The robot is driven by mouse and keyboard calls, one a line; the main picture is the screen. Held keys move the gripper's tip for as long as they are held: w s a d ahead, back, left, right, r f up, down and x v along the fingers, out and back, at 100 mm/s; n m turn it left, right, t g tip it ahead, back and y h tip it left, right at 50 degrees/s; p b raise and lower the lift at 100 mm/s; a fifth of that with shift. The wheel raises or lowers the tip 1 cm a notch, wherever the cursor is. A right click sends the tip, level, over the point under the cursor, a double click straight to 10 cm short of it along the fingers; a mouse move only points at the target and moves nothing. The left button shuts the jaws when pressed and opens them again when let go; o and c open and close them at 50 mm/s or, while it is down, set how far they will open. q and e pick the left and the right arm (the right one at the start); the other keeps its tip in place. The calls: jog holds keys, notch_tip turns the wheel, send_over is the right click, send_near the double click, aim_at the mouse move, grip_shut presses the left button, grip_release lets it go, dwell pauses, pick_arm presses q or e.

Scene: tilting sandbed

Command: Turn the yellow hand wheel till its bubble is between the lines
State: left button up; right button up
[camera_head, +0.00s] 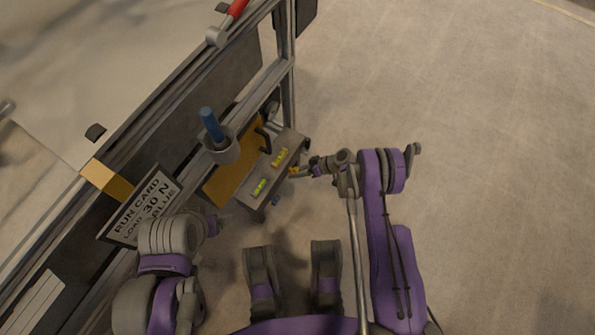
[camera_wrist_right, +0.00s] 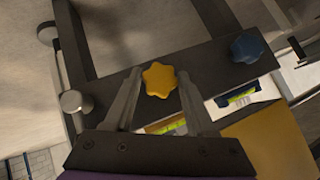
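The yellow hand wheel (camera_wrist_right: 159,80), a lobed knob, sits on the dark bar of the frame in the right wrist view. My right gripper (camera_wrist_right: 161,75) has a finger on each side of it; the fingers stand apart and narrow gaps seem to show. In the head view the right gripper (camera_head: 307,169) is at the yellow wheel (camera_head: 293,170). A yellow-green bubble vial (camera_wrist_right: 167,125) lies behind the wheel, partly hidden by a finger; it also shows in the head view (camera_head: 280,157). Its bubble and lines are too small to read.
A blue hand wheel (camera_wrist_right: 245,48) and a second vial (camera_wrist_right: 242,98) sit beside the yellow ones. An ochre panel (camera_head: 233,177), a grey cup (camera_head: 224,150) with a blue handle and a run card sign (camera_head: 143,208) are to the left. The floor at right is clear.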

jog(key=o, duration=0.4)
jog(key=shift+c, duration=0.2)
jog(key=p+v, duration=0.2)
jog(key=v, duration=0.9)
jog(key=shift+s+f, duration=0.1)
